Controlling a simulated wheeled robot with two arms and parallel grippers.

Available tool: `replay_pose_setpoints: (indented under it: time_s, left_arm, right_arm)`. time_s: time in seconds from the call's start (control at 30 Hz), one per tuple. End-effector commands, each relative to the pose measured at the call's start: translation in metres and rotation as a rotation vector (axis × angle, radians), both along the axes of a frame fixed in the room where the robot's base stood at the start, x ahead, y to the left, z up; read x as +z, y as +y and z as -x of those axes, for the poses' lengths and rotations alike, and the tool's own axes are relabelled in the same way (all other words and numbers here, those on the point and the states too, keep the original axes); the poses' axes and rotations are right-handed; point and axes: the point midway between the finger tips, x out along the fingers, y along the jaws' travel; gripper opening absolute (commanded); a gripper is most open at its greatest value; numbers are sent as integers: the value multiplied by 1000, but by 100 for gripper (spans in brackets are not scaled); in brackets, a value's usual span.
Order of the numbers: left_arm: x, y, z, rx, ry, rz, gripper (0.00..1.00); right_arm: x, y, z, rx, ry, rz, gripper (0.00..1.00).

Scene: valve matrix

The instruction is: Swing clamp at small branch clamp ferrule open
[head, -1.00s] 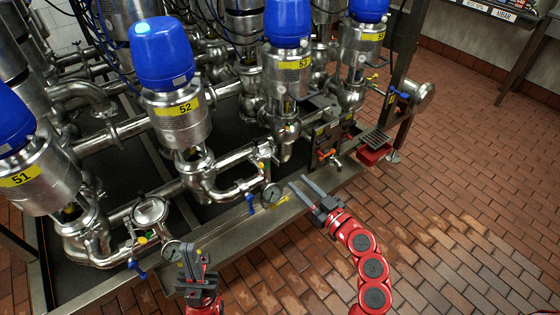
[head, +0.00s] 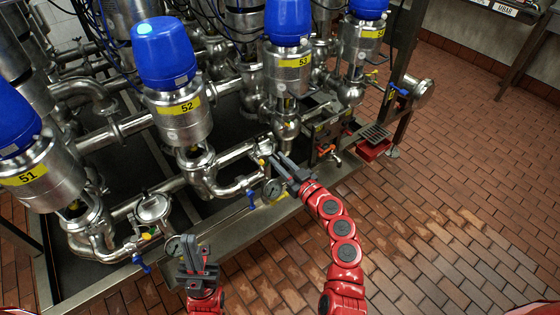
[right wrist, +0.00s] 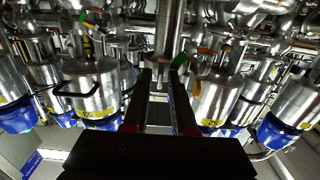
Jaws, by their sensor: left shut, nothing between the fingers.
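My left gripper (head: 190,255) is shut and empty, pointing up in front of the frame's edge.
Blue-capped valves 51 (head: 30,178), 52 (head: 180,110) and 53 (head: 290,72) stand over the pipes. The brick floor (head: 440,210) at right is clear.

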Motion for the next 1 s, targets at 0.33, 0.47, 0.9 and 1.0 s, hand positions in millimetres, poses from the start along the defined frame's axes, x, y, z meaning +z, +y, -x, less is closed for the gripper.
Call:
replay_pose_setpoints:
  time_s: [0.33, 0.47, 0.9, 1.0]
  left_arm:
    - [0, 0, 0, 0, 0, 0, 0]
    - [0, 0, 0, 0, 0, 0, 0]
    - [0, 0, 0, 0, 0, 0, 0]
    - [0, 0, 0, 0, 0, 0, 0]
  right_arm:
    - [0, 0, 0, 0, 0, 0, 0]
    - [0, 0, 0, 0, 0, 0, 0]
    - [0, 0, 0, 0, 1, 0, 0]
    - [0, 0, 0, 0, 1, 0, 0]
